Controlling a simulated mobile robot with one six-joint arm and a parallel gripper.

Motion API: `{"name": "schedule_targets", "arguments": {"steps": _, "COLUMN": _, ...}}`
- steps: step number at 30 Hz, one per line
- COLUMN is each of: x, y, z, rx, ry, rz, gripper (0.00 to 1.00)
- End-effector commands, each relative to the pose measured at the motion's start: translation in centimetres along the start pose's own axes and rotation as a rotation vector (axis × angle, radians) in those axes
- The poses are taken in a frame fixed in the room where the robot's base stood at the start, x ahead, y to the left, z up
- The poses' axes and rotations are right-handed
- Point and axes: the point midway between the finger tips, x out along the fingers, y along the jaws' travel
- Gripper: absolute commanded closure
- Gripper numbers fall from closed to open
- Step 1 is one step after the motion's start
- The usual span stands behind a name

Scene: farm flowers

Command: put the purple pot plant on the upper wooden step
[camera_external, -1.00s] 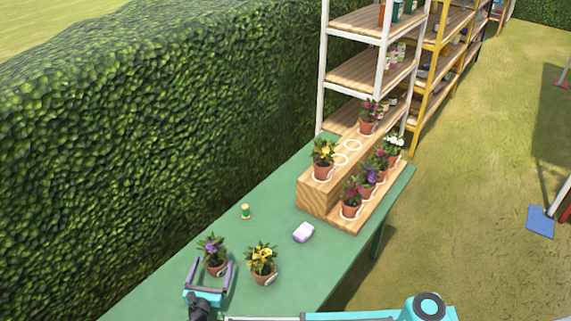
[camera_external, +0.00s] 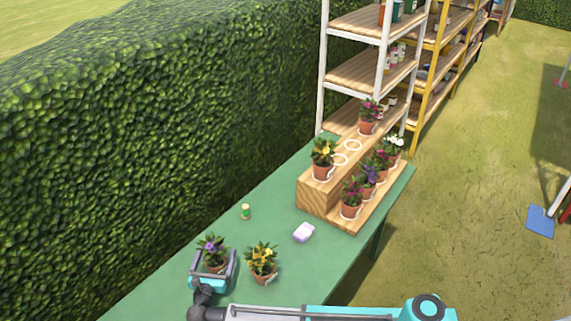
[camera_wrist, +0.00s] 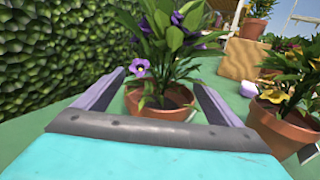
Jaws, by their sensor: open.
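The purple pot plant (camera_external: 213,250) stands upright on the green table near its front left. In the wrist view its terracotta pot (camera_wrist: 160,103) sits between the two purple fingers. My gripper (camera_external: 214,258) is open, with a finger on either side of the pot; I cannot tell whether they touch it. The wooden step stand (camera_external: 314,199) is at the table's far end. Its upper step holds a yellow-flowered pot (camera_external: 322,168) and a magenta-flowered pot (camera_external: 369,125), with empty white rings (camera_external: 353,145) between them. The lower step holds several potted plants.
A yellow-flowered pot (camera_external: 262,270) stands close to the right of my gripper and also shows in the wrist view (camera_wrist: 284,132). A lilac block (camera_external: 304,232) and a small green-and-orange item (camera_external: 245,212) lie on the table (camera_external: 270,215). A hedge (camera_external: 150,140) borders the left.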

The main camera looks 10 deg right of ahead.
Motion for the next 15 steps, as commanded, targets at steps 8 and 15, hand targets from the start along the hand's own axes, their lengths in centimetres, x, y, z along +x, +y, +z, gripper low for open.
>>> {"name": "schedule_targets", "arguments": {"steps": 8, "x": 1.9, "y": 0.0, "z": 0.0, "rx": 0.000, "ry": 0.000, "rz": 0.000, "gripper": 0.11}}
{"name": "schedule_targets", "arguments": {"steps": 15, "x": 1.9, "y": 0.0, "z": 0.1, "rx": 0.000, "ry": 0.000, "rz": 0.001, "gripper": 0.11}}
